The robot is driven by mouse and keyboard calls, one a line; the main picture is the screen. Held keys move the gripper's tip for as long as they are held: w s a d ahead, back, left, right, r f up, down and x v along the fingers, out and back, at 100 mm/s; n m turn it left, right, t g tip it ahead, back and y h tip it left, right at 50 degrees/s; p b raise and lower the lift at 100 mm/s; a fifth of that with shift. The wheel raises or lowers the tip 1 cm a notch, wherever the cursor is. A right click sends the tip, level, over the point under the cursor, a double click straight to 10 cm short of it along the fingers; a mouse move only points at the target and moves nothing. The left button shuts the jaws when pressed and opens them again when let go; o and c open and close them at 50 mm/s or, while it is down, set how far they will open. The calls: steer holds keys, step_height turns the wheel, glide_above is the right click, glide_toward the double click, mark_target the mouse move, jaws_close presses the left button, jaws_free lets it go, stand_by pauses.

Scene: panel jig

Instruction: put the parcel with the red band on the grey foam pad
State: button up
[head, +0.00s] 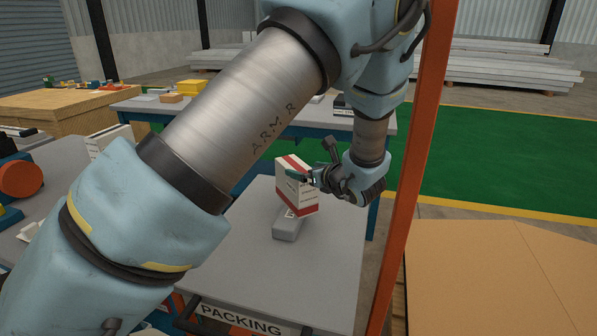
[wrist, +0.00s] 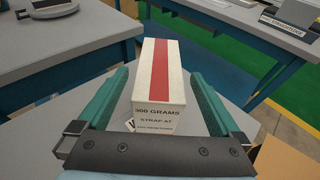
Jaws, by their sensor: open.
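The parcel with the red band (head: 296,190) is a white box with printed text. It stands over a small grey block with a white label (head: 287,229) on the packing table; I cannot tell whether this block is the foam pad, or exactly how the parcel rests on it. In the wrist view, the parcel (wrist: 160,78) shows its red stripe on top and lies between the two green fingers. My gripper (head: 311,178) is open around the parcel, with a gap visible on each side. My gripper (wrist: 158,85) hides part of the table below.
The packing table (head: 325,260) has bare surface around the block. An orange post (head: 415,150) rises close to my arm's right. A brown box-like surface (head: 490,280) is at lower right. Another bench (head: 385,122) stands behind, and a cluttered one lies left.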

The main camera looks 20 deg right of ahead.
steer(key=v, duration=0.5)
steer(key=shift+s+r+b, duration=0.1)
steer(key=shift+s+b, duration=0.1)
steer(key=shift+b, duration=0.15)
steer(key=shift+s, duration=0.1)
